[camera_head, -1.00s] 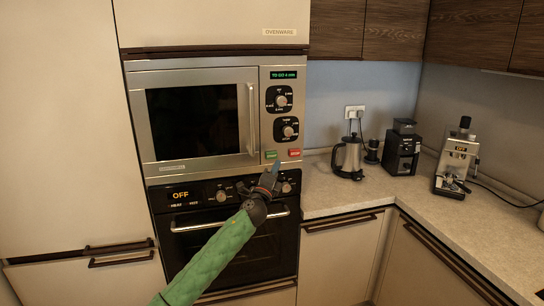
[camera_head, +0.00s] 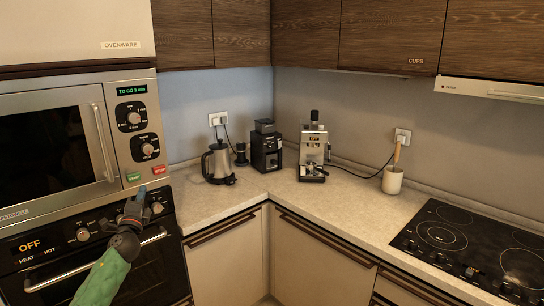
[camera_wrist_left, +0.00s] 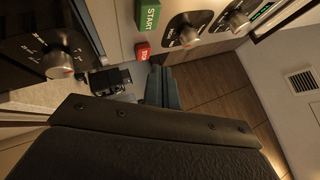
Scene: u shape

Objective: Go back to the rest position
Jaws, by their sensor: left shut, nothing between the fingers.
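My left gripper (camera_head: 139,194) is in the lower left of the head view, on the green-sleeved arm. It is shut and empty, just below the microwave's start and stop buttons and in front of the oven's control panel. In the left wrist view its dark fingers (camera_wrist_left: 161,88) point toward the microwave panel, near the green START button (camera_wrist_left: 148,16) and the red stop button (camera_wrist_left: 142,51). The microwave (camera_head: 60,150) has its door shut, and its display (camera_head: 131,90) reads "TO GO 4 min" or similar. My right gripper is not in view.
The oven (camera_head: 60,285) below shows OFF. On the counter (camera_head: 290,210) stand a kettle (camera_head: 217,163), a grinder (camera_head: 266,150), a coffee machine (camera_head: 313,150) and a utensil crock (camera_head: 392,180). A black cooktop (camera_head: 440,245) lies at the right. The counter's middle is clear.

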